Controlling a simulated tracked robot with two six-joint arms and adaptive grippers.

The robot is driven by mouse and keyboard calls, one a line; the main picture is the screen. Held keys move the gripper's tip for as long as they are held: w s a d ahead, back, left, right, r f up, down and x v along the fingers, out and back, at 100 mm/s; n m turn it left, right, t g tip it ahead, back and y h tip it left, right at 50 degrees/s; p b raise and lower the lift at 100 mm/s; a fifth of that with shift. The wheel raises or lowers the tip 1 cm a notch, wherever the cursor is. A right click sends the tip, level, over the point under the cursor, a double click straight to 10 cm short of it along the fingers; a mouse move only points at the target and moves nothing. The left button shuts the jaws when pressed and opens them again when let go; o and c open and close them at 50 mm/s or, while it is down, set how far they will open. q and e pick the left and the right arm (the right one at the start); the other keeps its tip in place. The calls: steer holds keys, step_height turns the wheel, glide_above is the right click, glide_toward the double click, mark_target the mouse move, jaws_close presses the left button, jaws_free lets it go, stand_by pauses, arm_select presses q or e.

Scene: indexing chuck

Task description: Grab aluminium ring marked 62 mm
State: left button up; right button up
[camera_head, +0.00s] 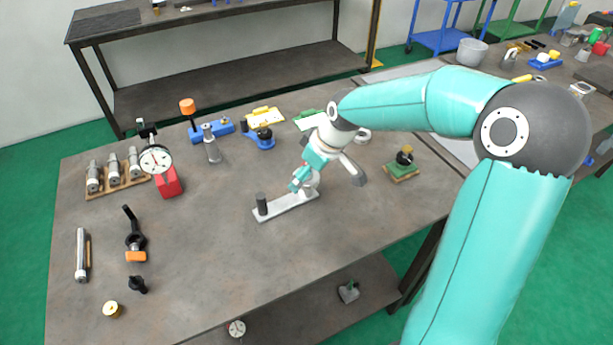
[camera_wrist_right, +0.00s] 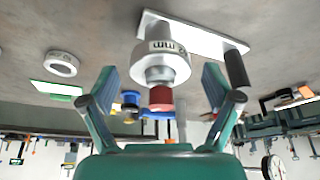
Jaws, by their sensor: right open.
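A pale aluminium ring (camera_wrist_right: 162,68) sits at one end of a light flat plate (camera_head: 289,206). In the right wrist view its marking reads upside down as "2 mm", with the leading part hard to read. In the head view the ring (camera_head: 313,181) is partly hidden by my right gripper (camera_head: 328,178). In the right wrist view my right gripper (camera_wrist_right: 160,88) is open, its two fingers on either side below the ring, with gaps visible. A second pale ring (camera_wrist_right: 61,64) lies on the table to the left in that view. My left gripper is not in view.
A dark post (camera_head: 261,204) stands at the plate's other end. A green block with a dark knob (camera_head: 402,167) is to the right. Blue fixtures (camera_head: 262,138) stand behind, and a dial gauge on a red block (camera_head: 168,180) to the left.

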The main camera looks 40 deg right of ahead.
steer(key=shift+f, duration=0.1)
steer(key=shift+c, duration=0.3)
steer(key=c, duration=1.2)
steer(key=shift+c, duration=0.2)
